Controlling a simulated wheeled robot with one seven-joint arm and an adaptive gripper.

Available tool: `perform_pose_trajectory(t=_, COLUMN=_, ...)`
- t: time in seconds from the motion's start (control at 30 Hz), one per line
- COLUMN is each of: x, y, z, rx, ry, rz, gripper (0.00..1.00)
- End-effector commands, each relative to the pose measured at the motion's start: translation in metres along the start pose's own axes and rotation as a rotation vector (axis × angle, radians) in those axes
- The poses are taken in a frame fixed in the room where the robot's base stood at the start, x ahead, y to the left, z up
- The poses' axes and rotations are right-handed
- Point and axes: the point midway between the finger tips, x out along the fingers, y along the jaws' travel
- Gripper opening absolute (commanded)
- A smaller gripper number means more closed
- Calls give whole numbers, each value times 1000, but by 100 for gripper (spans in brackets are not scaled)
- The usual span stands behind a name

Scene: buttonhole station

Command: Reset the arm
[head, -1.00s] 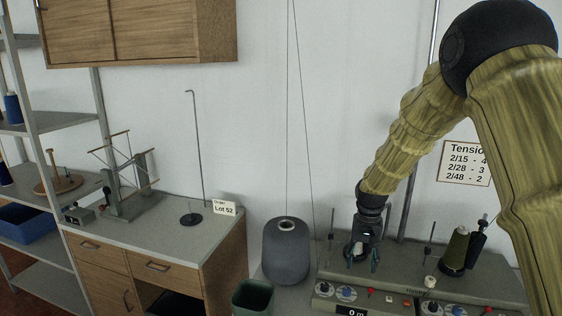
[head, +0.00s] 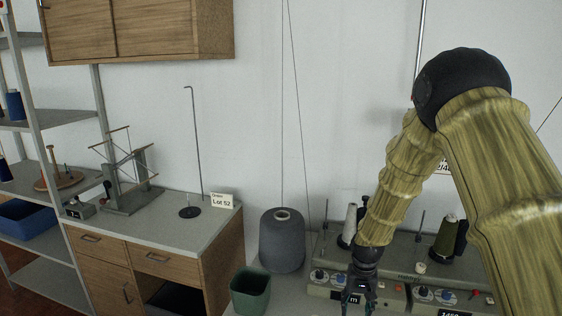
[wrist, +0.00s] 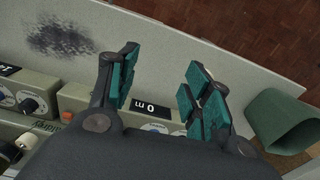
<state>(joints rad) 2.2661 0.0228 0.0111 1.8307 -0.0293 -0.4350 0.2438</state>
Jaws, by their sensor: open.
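My gripper (head: 358,298) is low in front of the winding machine (head: 399,268), near the lower edge of the head view. In the wrist view my gripper (wrist: 160,78) has its two teal-padded fingers spread apart with nothing between them. Behind the gap lies the machine's front panel (wrist: 75,103), with a "0 m" display (wrist: 151,107) and dials. The bench top (wrist: 170,50) is bare below the fingers. My arm hides part of the machine and most of the tension sign in the head view.
A grey yarn cone (head: 282,245) and a green bin (head: 250,290) stand left of the machine. A pale cone (head: 349,226) and an olive cone (head: 446,238) stand on it. A thin metal stand (head: 195,150) is on the left cabinet. A dark smudge (wrist: 60,40) marks the bench.

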Motion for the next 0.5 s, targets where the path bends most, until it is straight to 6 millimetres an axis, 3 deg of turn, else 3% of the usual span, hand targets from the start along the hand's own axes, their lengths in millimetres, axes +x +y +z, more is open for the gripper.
perform_pose_trajectory(t=0.03, x=28, y=4, z=16, rx=-6, ry=-10, rz=1, gripper=49)
perform_pose_trajectory(t=0.2, x=108, y=18, z=71, rx=-34, ry=-12, rz=-4, gripper=49)
perform_pose_trajectory(t=0.37, x=175, y=33, z=134, rx=-63, ry=-13, rz=-6, gripper=49)
perform_pose_trajectory(t=0.5, x=225, y=48, z=197, rx=-90, ry=-14, rz=-7, gripper=49)
